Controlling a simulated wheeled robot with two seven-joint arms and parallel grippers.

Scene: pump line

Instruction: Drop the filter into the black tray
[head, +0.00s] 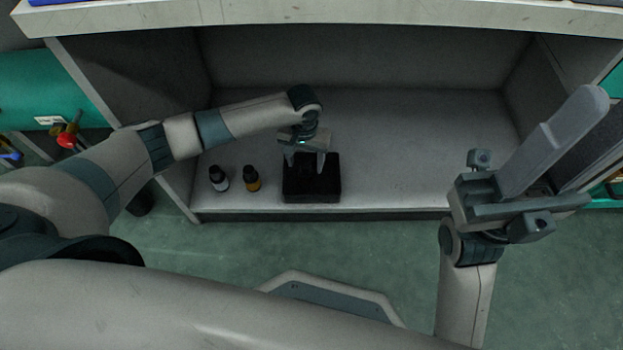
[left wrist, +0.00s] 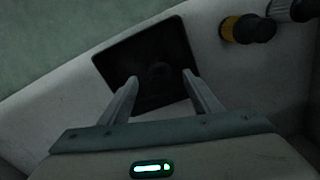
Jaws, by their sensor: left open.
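The black tray (head: 312,196) sits on the shelf floor near its front edge; it also shows in the left wrist view (left wrist: 120,62). My left gripper (head: 305,161) is over the tray, fingers apart and pointing down. In the left wrist view its open fingertips (left wrist: 160,78) frame a dark round shape (left wrist: 159,71) in the tray, too dim to identify for sure; it may be the filter. Nothing visibly touches the fingers. My right gripper (head: 548,140) is raised at the right, away from the tray; its finger gap is not clear.
Left of the tray stand a yellow item with a black top (head: 252,179) and a white one with a black top (head: 219,179). The shelf floor right of the tray is clear. A thick white upper board (head: 330,14) overhangs the bay.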

